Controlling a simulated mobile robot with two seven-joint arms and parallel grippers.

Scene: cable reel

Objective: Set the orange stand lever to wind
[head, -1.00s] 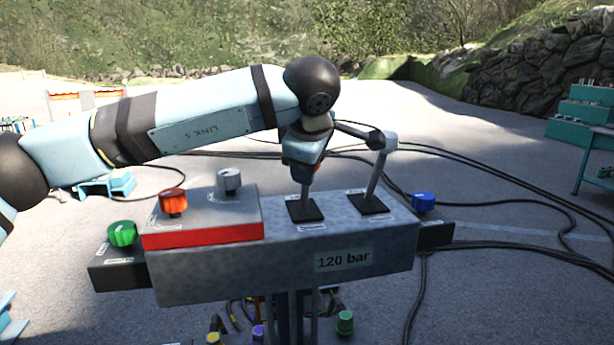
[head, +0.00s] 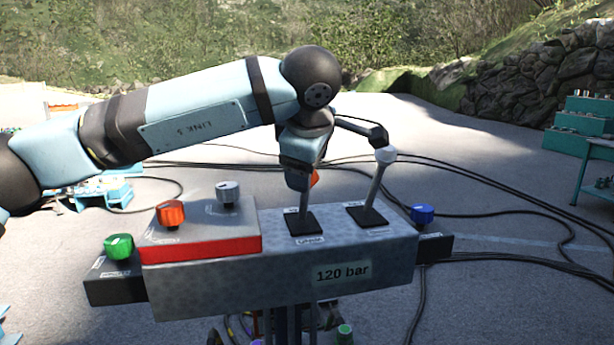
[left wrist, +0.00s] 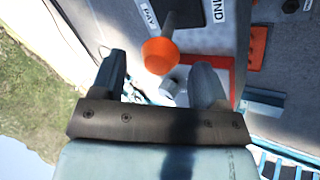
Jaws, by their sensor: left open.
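The orange-knobbed lever shows in the head view as an orange patch (head: 314,178) behind my gripper, its grey shaft rising from a black plate (head: 306,228) on the grey console. In the left wrist view its round orange knob (left wrist: 160,55) sits at the mouth of the fingers, with a clear gap on either side. A PAY label (left wrist: 150,18) and a partly cropped label ending in IND (left wrist: 218,12) flank the plate. I cannot tell which label it leans to. My left gripper (head: 303,180) is open above the lever. My right gripper is not in view.
A second lever with a pale knob (head: 386,154) leans right beside it. The red-edged box (head: 205,248) carries an orange knob (head: 170,214) and a grey knob (head: 228,193). Green (head: 119,246) and blue (head: 422,214) knobs flank the console. Black cables lie on the ground behind.

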